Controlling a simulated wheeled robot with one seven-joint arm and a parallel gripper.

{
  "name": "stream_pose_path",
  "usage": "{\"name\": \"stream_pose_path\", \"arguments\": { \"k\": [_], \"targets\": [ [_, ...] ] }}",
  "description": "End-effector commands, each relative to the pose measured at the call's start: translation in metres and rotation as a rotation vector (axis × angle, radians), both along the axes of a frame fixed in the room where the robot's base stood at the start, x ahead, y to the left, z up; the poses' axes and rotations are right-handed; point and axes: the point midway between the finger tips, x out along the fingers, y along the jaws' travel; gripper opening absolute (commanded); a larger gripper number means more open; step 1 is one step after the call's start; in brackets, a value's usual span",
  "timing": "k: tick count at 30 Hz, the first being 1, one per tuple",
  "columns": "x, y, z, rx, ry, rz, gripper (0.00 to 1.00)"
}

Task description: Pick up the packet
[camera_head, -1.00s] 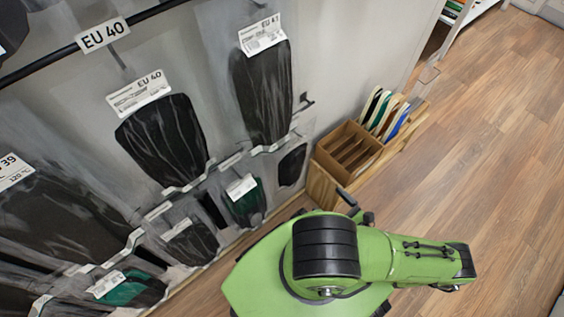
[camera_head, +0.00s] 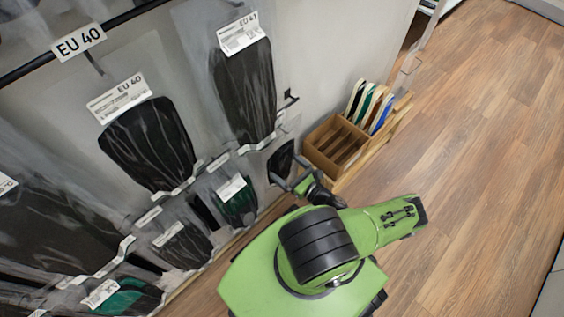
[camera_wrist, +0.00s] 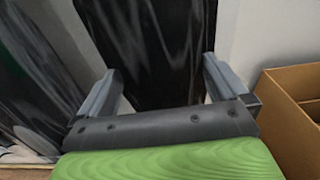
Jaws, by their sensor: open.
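Clear packets with black contents hang on the wall rack. One packet labelled EU 40 (camera_head: 150,145) hangs at the centre left. One labelled EU 41 (camera_head: 243,92) hangs to its right. Smaller packets hang below, one with green contents (camera_head: 238,206) and a dark one (camera_head: 281,157) at the right end. My gripper (camera_head: 290,172) is open in front of the lower right of the rack, overlapping the small dark packet in the head view. In the wrist view, a black packet (camera_wrist: 150,45) shows behind and between the open fingers. I cannot tell which packet it is, or any contact.
A wooden box (camera_head: 322,138) with dividers stands right of the rack; its side also shows at the right of the wrist view (camera_wrist: 285,120). Coloured boards (camera_head: 371,106) stand upright beside it. An EU 40 sign (camera_head: 79,41) sits on the upper rail. The wooden floor (camera_head: 480,130) at right is clear.

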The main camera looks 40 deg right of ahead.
Motion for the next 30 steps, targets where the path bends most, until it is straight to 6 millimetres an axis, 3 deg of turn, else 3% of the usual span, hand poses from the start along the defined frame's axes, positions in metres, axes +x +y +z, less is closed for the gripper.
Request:
{"name": "stream_pose_path", "arguments": {
  "k": [2, 12, 30],
  "targets": [
    [0.0, 0.0, 0.0, 0.0, 0.0, 0.0, 1.0],
    [-0.001, 0.0, 0.0, -0.001, -0.001, 0.0, 0.5],
    [0.003, 0.0, 0.012, -0.001, -0.001, 0.008, 0.5]
  ]
}}
